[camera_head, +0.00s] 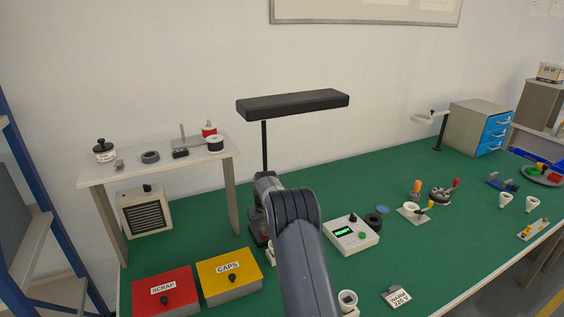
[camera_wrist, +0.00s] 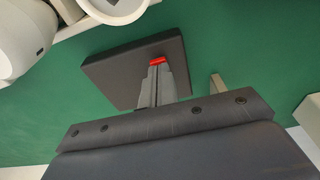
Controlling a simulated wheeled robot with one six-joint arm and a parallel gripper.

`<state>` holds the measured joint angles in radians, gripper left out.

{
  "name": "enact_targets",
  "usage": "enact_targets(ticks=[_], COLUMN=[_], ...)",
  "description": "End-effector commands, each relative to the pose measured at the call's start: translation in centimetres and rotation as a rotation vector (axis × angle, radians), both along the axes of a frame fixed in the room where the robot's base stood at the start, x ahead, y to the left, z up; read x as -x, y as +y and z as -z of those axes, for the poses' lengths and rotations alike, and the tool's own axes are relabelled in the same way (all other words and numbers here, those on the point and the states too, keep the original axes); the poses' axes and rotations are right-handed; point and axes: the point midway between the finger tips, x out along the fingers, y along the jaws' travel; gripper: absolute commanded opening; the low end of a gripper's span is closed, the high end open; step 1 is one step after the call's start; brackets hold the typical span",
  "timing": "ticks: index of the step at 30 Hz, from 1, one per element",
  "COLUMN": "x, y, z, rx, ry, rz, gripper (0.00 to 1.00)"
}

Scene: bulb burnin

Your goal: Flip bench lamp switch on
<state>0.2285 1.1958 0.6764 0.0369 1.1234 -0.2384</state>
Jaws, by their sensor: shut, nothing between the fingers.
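The bench lamp has a flat black head (camera_head: 293,104) on a thin dark pole (camera_head: 264,146). Its dark base (camera_head: 257,228) stands on the green bench and is partly hidden behind my arm in the head view. In the wrist view the dark square base (camera_wrist: 112,72) shows a red switch (camera_wrist: 157,61) near one edge. My gripper (camera_wrist: 156,68) is shut and empty, with its fingertips right at the red switch. I cannot tell whether they touch it. The fingers hide part of the switch. The lamp head looks dark.
A red SCRAP box (camera_head: 164,291) and a yellow CAPS box (camera_head: 229,276) stand left of my arm. A tester with a green display (camera_head: 352,236) stands to the right. A raised shelf (camera_head: 190,163) holds spools at the back left.

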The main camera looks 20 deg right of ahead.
Motion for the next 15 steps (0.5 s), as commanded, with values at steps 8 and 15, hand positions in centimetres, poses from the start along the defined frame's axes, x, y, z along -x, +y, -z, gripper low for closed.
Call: enact_targets(ticks=[8,15], x=[0.01,-0.01], y=[0.01,0.00], z=[0.50,0.02], rx=[0.000,0.000], ry=[0.000,-0.001], rz=[0.000,0.000], gripper=[0.00,0.00])
